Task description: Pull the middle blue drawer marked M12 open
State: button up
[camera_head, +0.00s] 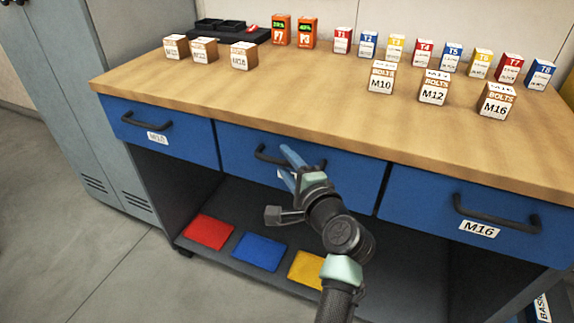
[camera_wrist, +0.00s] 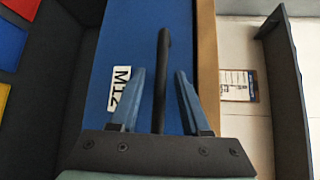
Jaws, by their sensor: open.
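The middle blue drawer (camera_head: 348,177) sits flush under the wooden bench top, between two other blue drawers. Its M12 label (camera_wrist: 119,88) reads clearly in the wrist view; in the head view my gripper mostly covers it. Its black bar handle (camera_head: 265,155) also shows in the wrist view (camera_wrist: 162,75). My gripper (camera_head: 284,162) is at this handle in the head view. In the wrist view its blue fingers (camera_wrist: 158,85) are open, one on either side of the handle, with gaps between. Whether either finger touches the bar cannot be told.
The left drawer (camera_head: 190,146) and the M16 drawer (camera_head: 430,200) are shut. Red (camera_head: 208,231), blue (camera_head: 259,251) and yellow (camera_head: 306,269) pads lie on the lower shelf. Bolt boxes (camera_head: 433,88) and several T-marked boxes stand on the bench top (camera_head: 300,95). A grey locker (camera_head: 95,100) stands left.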

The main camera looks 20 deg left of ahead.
grip_shut()
dwell(0.3)
dwell(1.2)
